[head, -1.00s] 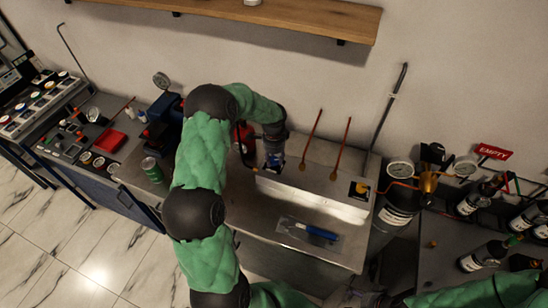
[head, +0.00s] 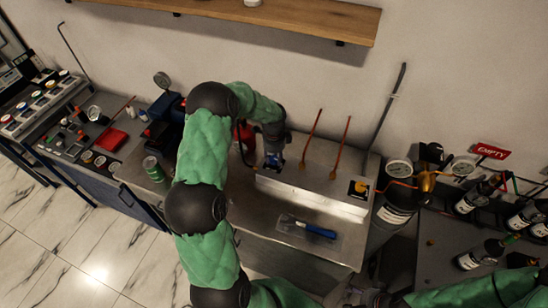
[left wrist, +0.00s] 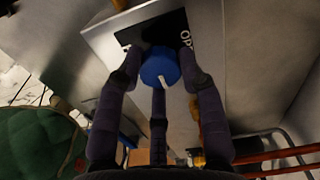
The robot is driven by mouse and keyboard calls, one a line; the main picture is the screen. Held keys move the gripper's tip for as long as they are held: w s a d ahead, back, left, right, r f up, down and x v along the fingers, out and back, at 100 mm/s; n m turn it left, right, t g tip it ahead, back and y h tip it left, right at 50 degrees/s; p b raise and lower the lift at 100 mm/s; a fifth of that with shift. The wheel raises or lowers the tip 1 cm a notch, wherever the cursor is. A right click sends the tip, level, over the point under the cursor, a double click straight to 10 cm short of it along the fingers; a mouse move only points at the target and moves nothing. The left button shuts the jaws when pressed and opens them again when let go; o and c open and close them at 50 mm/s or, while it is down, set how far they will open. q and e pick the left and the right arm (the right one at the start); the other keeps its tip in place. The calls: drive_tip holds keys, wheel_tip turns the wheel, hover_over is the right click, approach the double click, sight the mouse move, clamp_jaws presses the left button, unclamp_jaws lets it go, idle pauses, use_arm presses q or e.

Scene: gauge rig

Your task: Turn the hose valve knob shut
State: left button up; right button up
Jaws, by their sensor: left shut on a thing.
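The blue valve knob (left wrist: 160,68) with a white pointer mark sits on a black label plate (left wrist: 128,36) with partly hidden white lettering, "OP" readable. My left gripper (left wrist: 159,62) has its dark fingers closed around the knob's sides. In the head view the left gripper (head: 273,161) is at the back left end of the metal box (head: 312,194), and its wrist and fingers mostly hide the knob there. My right gripper does not show.
A second black plate with a yellow knob (head: 360,188) is at the box's right end. A blue-handled tool (head: 318,230) lies on the bench in front. A green can (head: 153,168) stands to the left.

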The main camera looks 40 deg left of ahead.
sight(274, 159)
use_arm(q)
drive_tip(key=o, duration=1.1)
drive_tip(key=shift+o, duration=0.2)
wheel_tip(274, 159, up, 12)
drive_tip(key=shift+r, duration=0.1)
